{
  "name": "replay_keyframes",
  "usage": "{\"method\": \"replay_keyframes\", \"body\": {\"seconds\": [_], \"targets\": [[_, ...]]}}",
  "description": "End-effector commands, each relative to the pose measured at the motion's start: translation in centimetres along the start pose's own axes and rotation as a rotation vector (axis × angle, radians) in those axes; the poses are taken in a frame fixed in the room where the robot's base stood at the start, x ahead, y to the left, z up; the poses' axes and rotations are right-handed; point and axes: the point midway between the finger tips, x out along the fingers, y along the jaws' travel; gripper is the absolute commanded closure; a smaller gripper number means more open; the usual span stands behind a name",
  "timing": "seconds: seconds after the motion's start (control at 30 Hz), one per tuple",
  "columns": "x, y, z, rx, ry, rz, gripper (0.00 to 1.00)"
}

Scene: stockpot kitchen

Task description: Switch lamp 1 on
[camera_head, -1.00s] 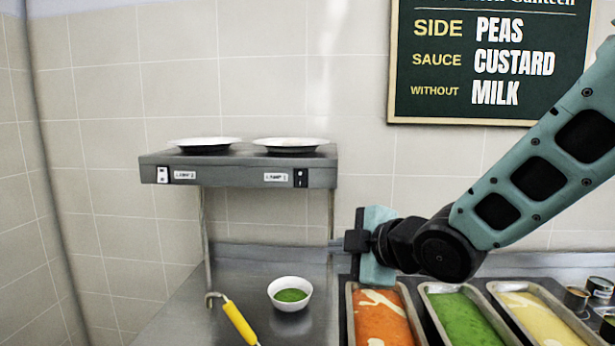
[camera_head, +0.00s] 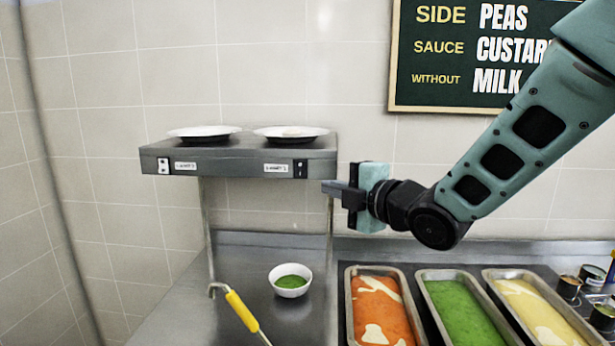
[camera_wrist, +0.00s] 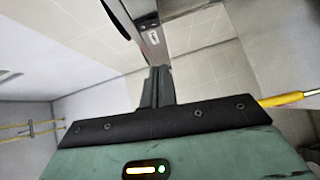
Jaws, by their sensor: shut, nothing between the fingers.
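The grey lamp shelf (camera_head: 240,148) stands on thin posts against the tiled wall. On its front edge, at the right end, is a black switch (camera_head: 300,168) beside a small label that seems to read LAMP 1 (camera_head: 277,168). A white switch (camera_head: 163,166) sits at the left end beside a similar label (camera_head: 186,166). My gripper (camera_head: 326,187) is shut and empty, pointing left, just right of and slightly below the black switch, apart from it. In the wrist view, my shut fingers (camera_wrist: 157,85) point toward the shelf edge (camera_wrist: 125,20).
Two plates (camera_head: 203,132) rest on the shelf. Below are a white bowl of green food (camera_head: 290,281) and a yellow-handled ladle (camera_head: 242,311). Trays of orange (camera_head: 380,310), green (camera_head: 458,310) and yellow food (camera_head: 535,310) stand at right. A menu board (camera_head: 440,95) hangs behind my arm.

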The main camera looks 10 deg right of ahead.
Motion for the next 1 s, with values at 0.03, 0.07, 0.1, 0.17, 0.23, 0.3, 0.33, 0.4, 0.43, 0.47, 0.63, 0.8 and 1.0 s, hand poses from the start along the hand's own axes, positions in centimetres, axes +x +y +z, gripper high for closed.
{"method": "replay_keyframes", "body": {"seconds": [0.03,0.07,0.1,0.17,0.23,0.3,0.33,0.4,0.43,0.47,0.63,0.8,1.0], "targets": [[0.8,0.2,-0.1,0.000,0.001,-0.003,1.00],[1.4,0.2,-0.1,0.000,0.000,-0.003,1.00],[2.1,0.3,0.0,0.000,0.001,-0.003,1.00],[3.3,0.3,-0.1,0.000,0.001,-0.003,1.00],[4.6,0.3,-0.1,0.000,0.001,-0.002,1.00],[6.0,0.3,-0.1,0.000,0.001,-0.002,1.00],[6.5,0.3,-0.1,0.000,0.002,-0.002,1.00],[7.8,0.3,-0.1,0.000,0.001,-0.001,1.00],[8.4,0.3,-0.1,0.000,0.000,-0.002,1.00],[8.8,0.4,0.2,0.000,-0.002,-0.001,1.00],[10.2,0.3,2.0,0.001,-0.003,-0.001,1.00],[11.0,0.1,2.7,0.000,-0.001,0.000,1.00],[11.1,0.0,2.9,0.001,0.000,0.000,1.00]]}}
